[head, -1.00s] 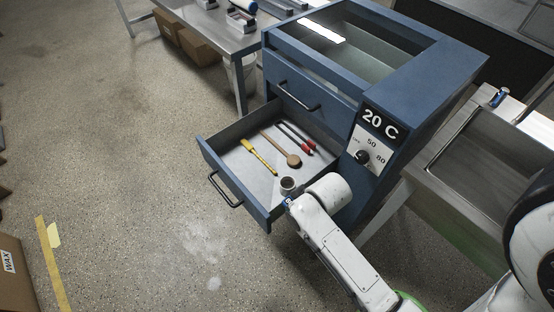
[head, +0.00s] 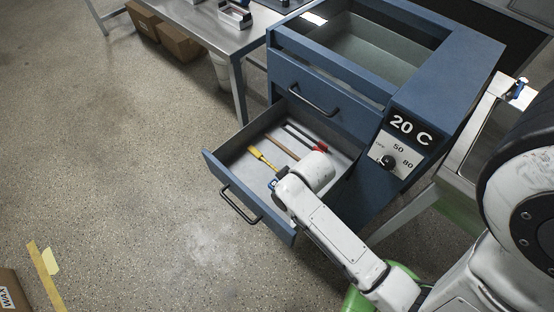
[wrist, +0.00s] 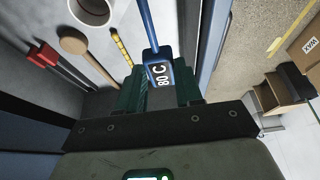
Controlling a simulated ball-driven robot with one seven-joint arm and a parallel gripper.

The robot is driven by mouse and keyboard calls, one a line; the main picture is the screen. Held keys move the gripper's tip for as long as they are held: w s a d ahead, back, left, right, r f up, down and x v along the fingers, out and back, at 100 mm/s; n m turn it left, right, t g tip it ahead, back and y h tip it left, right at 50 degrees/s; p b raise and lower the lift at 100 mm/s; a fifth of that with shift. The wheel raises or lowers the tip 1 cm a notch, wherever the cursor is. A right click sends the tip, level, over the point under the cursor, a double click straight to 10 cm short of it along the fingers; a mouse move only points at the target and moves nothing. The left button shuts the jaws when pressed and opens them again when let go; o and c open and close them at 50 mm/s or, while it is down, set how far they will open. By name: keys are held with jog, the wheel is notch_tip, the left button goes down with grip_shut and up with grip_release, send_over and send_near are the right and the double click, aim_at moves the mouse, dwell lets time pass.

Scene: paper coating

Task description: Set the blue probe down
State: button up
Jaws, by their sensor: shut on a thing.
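My gripper (wrist: 160,92) is shut on the blue probe (wrist: 158,68), whose body reads "80 C" and whose blue stem runs up out of the wrist view. In the head view a small blue part of the probe (head: 272,184) shows beside my wrist, over the open drawer (head: 262,211). My wrist hides most of the gripper there. Whether the probe touches anything in the drawer cannot be told.
The drawer holds a yellow tool (head: 262,157), a wooden spoon (head: 281,147), a red-handled tool (head: 320,145) and a cup (wrist: 90,10). The blue cabinet's dial panel (head: 398,150) reads 20 C. Another blue-topped item (head: 519,90) lies on the right-hand bench.

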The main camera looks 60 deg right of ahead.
jog(key=w+d+f, duration=0.1)
jog(key=w+f, duration=0.2)
jog(key=w, duration=0.1)
jog(key=w+d+f, duration=0.2)
jog(key=w+f, duration=0.1)
jog(key=w, duration=0.1)
jog(key=w+d+f, duration=0.2)
jog(key=w+f, duration=0.1)
jog(key=w, duration=0.1)
jog(key=shift+w+f+b, duration=0.2)
jog(key=shift+w+b, duration=0.1)
jog(key=shift+b, duration=0.05)
jog(key=shift+w+d+f, duration=0.1)
jog(key=shift+w+f, duration=0.05)
jog(key=shift+f, duration=0.05)
jog(key=shift+f+b, duration=0.3)
jog(key=shift+f, duration=1.3)
jog(key=o, duration=0.9)
jog(key=shift+o, duration=0.2)
